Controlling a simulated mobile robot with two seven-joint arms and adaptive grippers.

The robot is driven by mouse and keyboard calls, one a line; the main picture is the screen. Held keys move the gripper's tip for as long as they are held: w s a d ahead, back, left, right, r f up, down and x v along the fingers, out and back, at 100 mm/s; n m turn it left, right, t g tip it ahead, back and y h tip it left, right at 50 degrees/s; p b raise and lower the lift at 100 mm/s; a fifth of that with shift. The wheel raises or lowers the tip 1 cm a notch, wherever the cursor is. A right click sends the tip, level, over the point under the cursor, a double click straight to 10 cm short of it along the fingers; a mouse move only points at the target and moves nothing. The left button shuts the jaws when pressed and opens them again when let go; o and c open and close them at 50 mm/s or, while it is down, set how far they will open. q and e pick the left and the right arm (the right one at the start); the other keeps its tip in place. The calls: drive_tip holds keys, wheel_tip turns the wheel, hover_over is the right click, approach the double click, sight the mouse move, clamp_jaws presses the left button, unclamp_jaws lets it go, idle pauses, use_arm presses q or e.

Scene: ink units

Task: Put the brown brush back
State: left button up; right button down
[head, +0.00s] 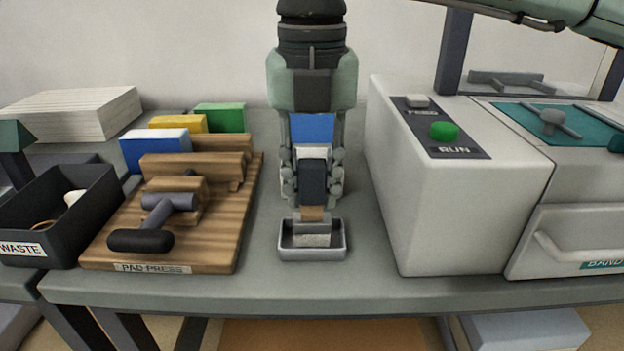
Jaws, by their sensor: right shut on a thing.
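My right gripper (312,180) comes down from the top centre, pointing at the bench. It is shut on the brown brush (313,214), and its fingers hide most of the handle. A short brown part shows below the fingers. The pale lower end of the brush is inside or just over a small grey metal tray (285,252) on the bench; I cannot tell whether it touches the tray floor. A blue and white thing (313,127) shows partly behind the gripper. My left gripper is not in view.
A wooden pad press (220,250) and a black waste bin (95,215) stand at the left. Blue (150,150), yellow (178,123) and green (220,117) blocks are behind the press. A grey machine (440,220) stands close at the right. The bench's front edge (330,293) is clear.

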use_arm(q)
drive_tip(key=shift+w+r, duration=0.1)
use_arm(e)
drive_tip(key=shift+f, duration=0.1)
drive_tip(key=c, duration=1.5)
unclamp_jaws()
drive_tip(key=shift+c, duration=0.2)
drive_tip(key=o, duration=0.3)
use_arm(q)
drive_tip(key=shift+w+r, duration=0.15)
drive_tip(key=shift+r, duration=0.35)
